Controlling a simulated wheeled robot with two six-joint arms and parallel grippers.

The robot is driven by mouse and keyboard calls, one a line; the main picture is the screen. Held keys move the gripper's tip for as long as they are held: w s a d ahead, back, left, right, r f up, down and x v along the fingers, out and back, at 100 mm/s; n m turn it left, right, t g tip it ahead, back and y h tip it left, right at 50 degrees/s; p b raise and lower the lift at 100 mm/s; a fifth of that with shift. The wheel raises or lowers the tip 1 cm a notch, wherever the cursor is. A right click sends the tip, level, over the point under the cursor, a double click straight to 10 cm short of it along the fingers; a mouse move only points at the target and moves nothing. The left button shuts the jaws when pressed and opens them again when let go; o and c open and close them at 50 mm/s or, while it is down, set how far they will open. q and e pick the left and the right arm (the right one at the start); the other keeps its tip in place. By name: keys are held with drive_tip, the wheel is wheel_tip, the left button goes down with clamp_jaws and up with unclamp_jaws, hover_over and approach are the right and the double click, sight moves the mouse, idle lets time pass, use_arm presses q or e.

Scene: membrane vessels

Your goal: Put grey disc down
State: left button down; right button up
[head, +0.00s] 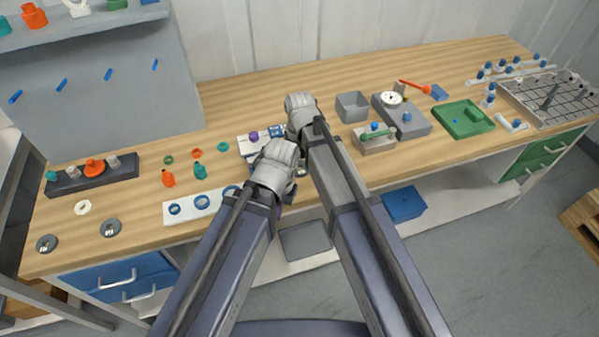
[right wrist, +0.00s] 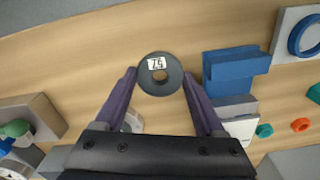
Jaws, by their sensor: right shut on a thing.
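Two other grey discs (head: 47,243) (head: 110,228) lie at the bench's left end.
A white plate with blue rings (head: 215,203) lies left of my left gripper. A blue block (right wrist: 235,68) is close right of the right jaw in the wrist view. A grey bin (head: 352,106) and a green tray (head: 463,120) stand to the right. Bare wood (head: 260,90) runs along the back.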

drive_tip(key=shift+f+b, duration=1.05)
drive_tip(key=shift+f, duration=0.4)
drive_tip(key=shift+f, duration=0.15)
drive_tip(key=shift+f+b, duration=0.15)
drive_tip(key=shift+b, duration=0.15)
drive_tip(key=o, duration=1.3)
drive_tip(key=shift+r, duration=0.2)
wheel_tip(320, 180, up, 12)
drive_tip(key=p, duration=1.2)
drive_tip(key=shift+r+p, duration=0.1)
drive_tip(key=shift+p, duration=0.2)
